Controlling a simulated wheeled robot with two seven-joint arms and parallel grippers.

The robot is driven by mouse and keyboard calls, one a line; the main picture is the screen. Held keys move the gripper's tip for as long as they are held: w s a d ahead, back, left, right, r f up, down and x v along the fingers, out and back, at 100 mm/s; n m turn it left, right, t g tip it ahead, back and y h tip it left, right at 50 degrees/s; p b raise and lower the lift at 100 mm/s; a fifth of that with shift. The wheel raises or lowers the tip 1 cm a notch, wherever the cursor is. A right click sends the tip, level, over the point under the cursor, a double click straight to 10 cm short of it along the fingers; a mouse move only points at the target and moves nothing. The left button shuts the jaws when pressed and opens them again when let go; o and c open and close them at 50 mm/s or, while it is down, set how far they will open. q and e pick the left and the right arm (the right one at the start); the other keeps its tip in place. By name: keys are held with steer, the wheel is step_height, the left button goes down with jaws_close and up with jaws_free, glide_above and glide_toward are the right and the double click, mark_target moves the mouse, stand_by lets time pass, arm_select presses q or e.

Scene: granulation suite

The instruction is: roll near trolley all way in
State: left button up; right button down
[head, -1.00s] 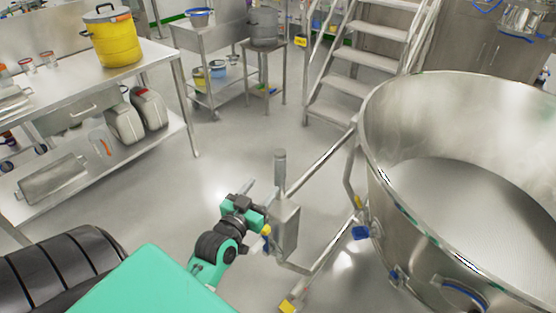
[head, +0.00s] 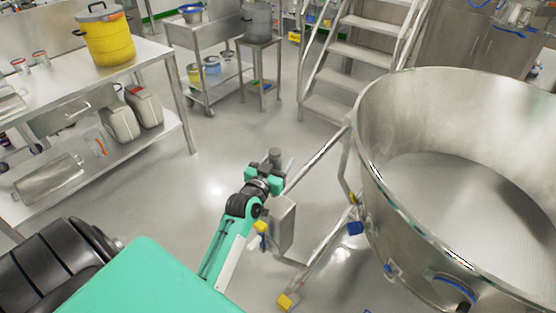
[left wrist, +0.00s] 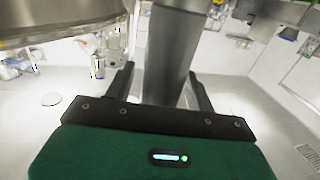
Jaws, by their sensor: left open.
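The near trolley is a large round stainless bowl (head: 375,165) on a tubular frame with yellow and blue castors, at the right of the head view. A post with a flat metal box (head: 284,228) stands at the frame's left end. My left gripper (head: 270,172) is at the upper part of this post and hides some of it. In the left wrist view the post (left wrist: 170,50) rises between the two dark fingers of my open left gripper (left wrist: 163,88). Whether either finger touches the post I cannot tell. My right gripper is not in view.
A steel bench (head: 150,62) with a yellow pot (head: 108,42) is at the left. A steel sink cart (head: 192,38) and metal stairs (head: 345,75) stand behind. The floor (head: 215,150) between bench and trolley is clear.

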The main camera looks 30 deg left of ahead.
arm_select(q)
steer(key=shift+w, duration=0.1)
jaws_close()
